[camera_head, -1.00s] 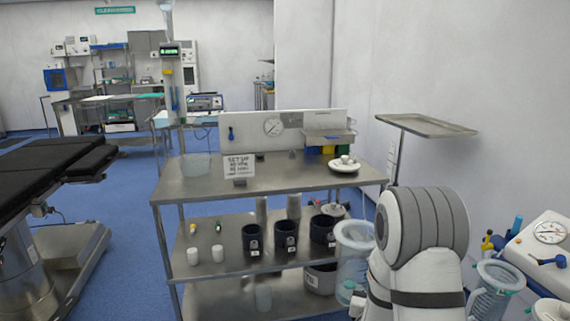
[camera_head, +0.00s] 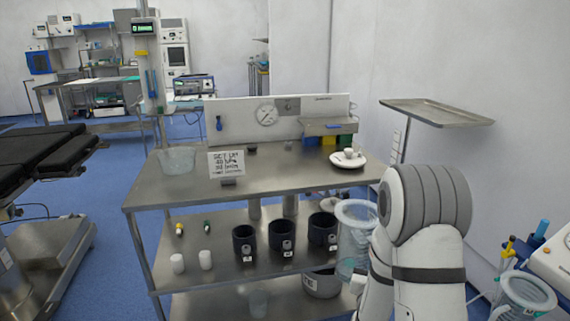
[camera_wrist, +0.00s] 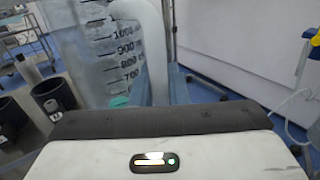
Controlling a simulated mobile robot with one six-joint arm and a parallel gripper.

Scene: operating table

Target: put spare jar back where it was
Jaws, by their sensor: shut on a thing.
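A large clear graduated jar (camera_head: 354,240) with a wide rim stands out beside my arm in the head view, in front of the right end of the steel cart. Its scale markings show close up in the wrist view (camera_wrist: 98,50). My gripper (camera_wrist: 157,90) is shut on this jar, at a white upright part on its side. In the head view my arm hides most of the gripper. A second clear jar (camera_head: 525,297) is at the lower right by the other unit.
The steel cart (camera_head: 255,180) holds a sign (camera_head: 227,164), a clear bin (camera_head: 177,161) and a white dish (camera_head: 347,164) on top. A tray stand (camera_head: 437,112) is at right.

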